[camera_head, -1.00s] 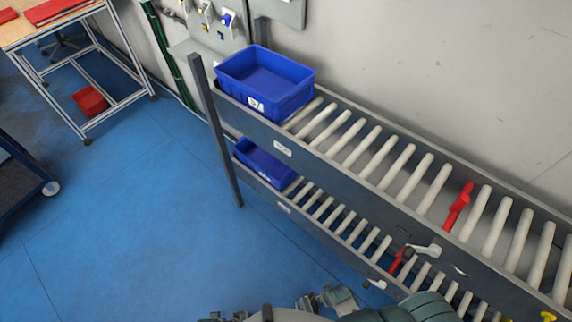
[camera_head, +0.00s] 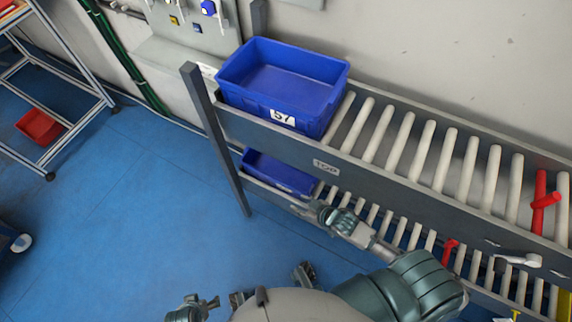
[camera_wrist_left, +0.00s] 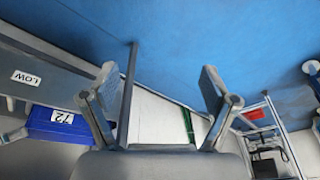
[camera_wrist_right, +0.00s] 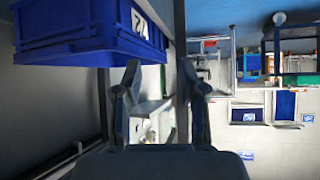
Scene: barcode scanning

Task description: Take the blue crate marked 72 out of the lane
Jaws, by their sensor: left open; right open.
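The blue crate marked 72 (camera_wrist_left: 57,122) shows upside down in the left wrist view, behind the LOW label. In the head view, the crate on the lower lane (camera_head: 278,173) is partly hidden under the upper lane. A blue crate (camera_wrist_right: 85,30) with a partly visible label fills the upper left of the right wrist view. My right gripper (camera_head: 311,207) is open and empty, just in front of the lower crate's right end; no contact can be made out. My left gripper (camera_head: 192,306) is open and empty, low over the floor, away from the lane.
A blue crate marked 57 (camera_head: 280,88) stands at the left end of the upper roller lane, above the lower one. A dark post (camera_head: 213,135) stands at the lanes' left end. Red stops (camera_head: 541,200) stand farther right.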

